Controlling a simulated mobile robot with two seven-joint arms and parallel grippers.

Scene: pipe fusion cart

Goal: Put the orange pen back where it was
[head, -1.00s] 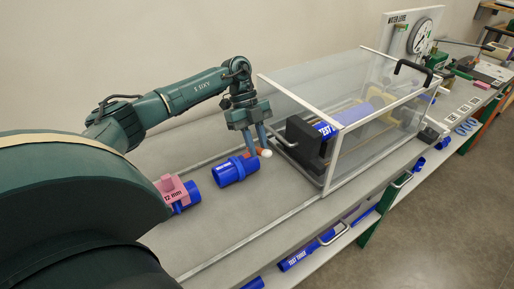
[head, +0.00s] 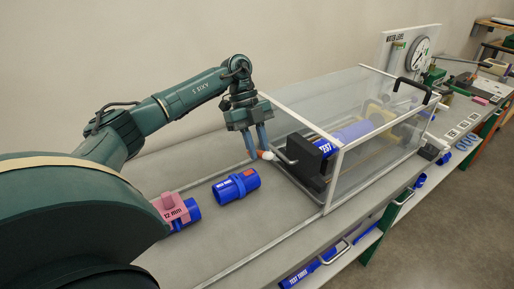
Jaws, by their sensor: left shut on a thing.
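The orange pen (head: 262,154) with a white end is held between the fingers of my left gripper (head: 259,149) in the head view. The gripper points down and is shut on the pen, above the bench beside the clear tank's near end. A blue coupling (head: 234,188) with an orange patch on its top lies on the bench, in front of and to the left of the pen, apart from it. The fingers hide part of the pen. My right gripper is not in view.
A clear tank (head: 342,165) with a white frame holds a blue pipe and a black clamp at right. A pink block (head: 171,207) sits on a blue pipe piece at left. A gauge board (head: 394,47) stands behind. Bare bench (head: 225,235) lies in front.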

